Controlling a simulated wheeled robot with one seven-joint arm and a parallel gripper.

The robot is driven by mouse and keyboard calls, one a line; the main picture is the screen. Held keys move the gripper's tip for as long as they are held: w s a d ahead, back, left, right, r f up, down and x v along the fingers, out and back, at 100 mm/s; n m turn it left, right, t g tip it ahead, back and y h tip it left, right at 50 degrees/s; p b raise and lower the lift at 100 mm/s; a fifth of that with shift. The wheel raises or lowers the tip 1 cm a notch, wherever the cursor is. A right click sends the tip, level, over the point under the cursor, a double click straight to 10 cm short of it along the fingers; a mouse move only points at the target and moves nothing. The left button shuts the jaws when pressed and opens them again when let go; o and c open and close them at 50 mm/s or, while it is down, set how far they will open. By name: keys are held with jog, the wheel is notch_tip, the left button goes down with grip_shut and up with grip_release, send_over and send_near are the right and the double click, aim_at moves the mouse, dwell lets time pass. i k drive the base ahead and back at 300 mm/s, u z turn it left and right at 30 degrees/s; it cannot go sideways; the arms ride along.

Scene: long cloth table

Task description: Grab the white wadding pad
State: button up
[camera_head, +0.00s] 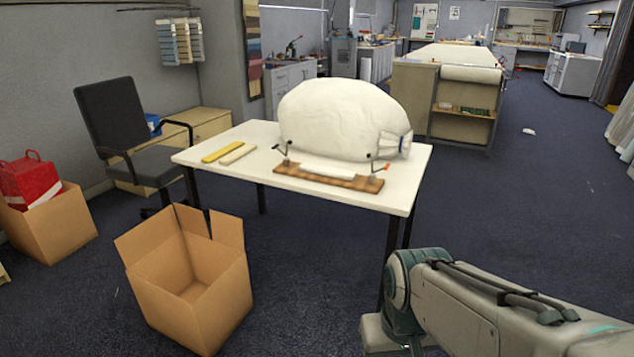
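A white table (240,180) stands in the middle of the head view. A large, puffy white bundle (335,115) sits on it, with a gathered end and blue marks at its right. In front of it lies a brown wooden board (345,183) with small dark clamp-like fittings at both ends. A flat white strip (327,171) lies along the board. I cannot tell for certain which white thing is the wadding pad. My arm shows at the lower right, apart from the table; my gripper is out of view.
A yellow bar (222,151) and a cream bar (238,154) lie on the table's left. An open, empty-looking cardboard box (190,285) stands on the floor in front. A dark office chair (125,135) is at left. Open floor lies right of the table.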

aim_at(350, 176)
jog(key=z, duration=0.6)
jog(key=i, duration=0.45)
jog(key=z, duration=0.6)
jog(key=i, duration=1.05)
jog(key=u, duration=0.85)
jog(key=i, duration=0.85)
jog(key=u, duration=0.85)
